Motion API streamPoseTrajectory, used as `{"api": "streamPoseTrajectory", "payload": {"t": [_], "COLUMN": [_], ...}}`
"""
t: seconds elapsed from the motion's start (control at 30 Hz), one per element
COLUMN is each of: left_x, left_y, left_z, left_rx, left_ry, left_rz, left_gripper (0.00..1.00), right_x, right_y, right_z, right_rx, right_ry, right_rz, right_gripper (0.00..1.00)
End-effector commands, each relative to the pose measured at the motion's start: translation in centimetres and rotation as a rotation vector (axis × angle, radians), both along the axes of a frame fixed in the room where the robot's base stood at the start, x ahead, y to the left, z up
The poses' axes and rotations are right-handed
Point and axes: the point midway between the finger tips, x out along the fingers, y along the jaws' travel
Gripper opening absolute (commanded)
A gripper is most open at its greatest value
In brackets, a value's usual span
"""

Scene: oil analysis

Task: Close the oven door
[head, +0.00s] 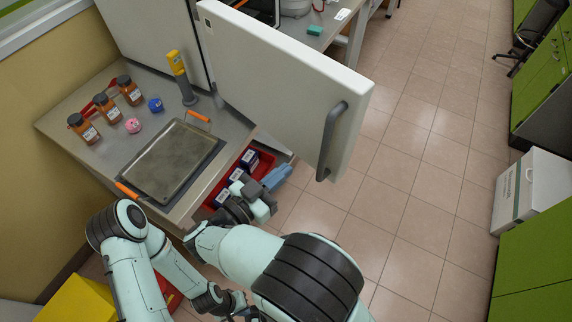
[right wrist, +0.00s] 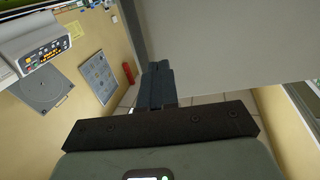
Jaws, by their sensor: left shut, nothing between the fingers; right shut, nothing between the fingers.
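The oven door (head: 285,75) is a thick white panel standing open, swung out from the oven body (head: 150,35) at the upper left. Its grey bar handle (head: 331,140) is on the outer face near the free edge. My right gripper (head: 279,176) is shut and empty, below the door and left of the handle, with a gap to the handle. In the right wrist view its closed fingers (right wrist: 156,84) point towards a large grey panel (right wrist: 225,45), probably the door. My left gripper (head: 242,308) is low at the bottom edge, shut and partly hidden by my right arm.
The metal bench holds a tray (head: 165,160) with orange handles, several brown bottles (head: 131,90), a pink cup (head: 133,125), a blue cup (head: 155,104) and a yellow-topped device (head: 178,66). A red bin (head: 214,200) sits beside the right gripper.

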Motion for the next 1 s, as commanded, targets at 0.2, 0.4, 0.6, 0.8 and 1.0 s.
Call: {"api": "streamPoseTrajectory", "payload": {"t": [0.2,0.4,0.6,0.8,1.0], "left_x": [0.2,0.4,0.5,0.6,0.6], "left_y": [0.0,0.0,0.0,0.0,0.0], "left_z": [0.6,1.0,1.2,1.2,1.2], "left_rx": [0.000,-0.001,0.000,0.000,0.000], "left_ry": [-0.002,-0.005,-0.006,-0.007,-0.007], "left_rz": [0.000,0.000,0.000,0.000,0.000], "left_gripper": [0.00,0.00,0.00,0.00,0.00], "right_x": [3.2,5.9,7.4,7.9,7.9], "right_y": [-3.7,-6.6,-8.3,-8.7,-8.7], "right_z": [0.1,0.0,0.0,-0.1,-0.1], "right_rx": [0.001,0.000,0.000,0.001,0.001], "right_ry": [0.000,0.000,0.000,0.001,0.001], "right_rz": [-0.003,-0.002,0.001,0.002,0.003], "right_gripper": [0.00,0.00,0.00,0.00,0.00]}}
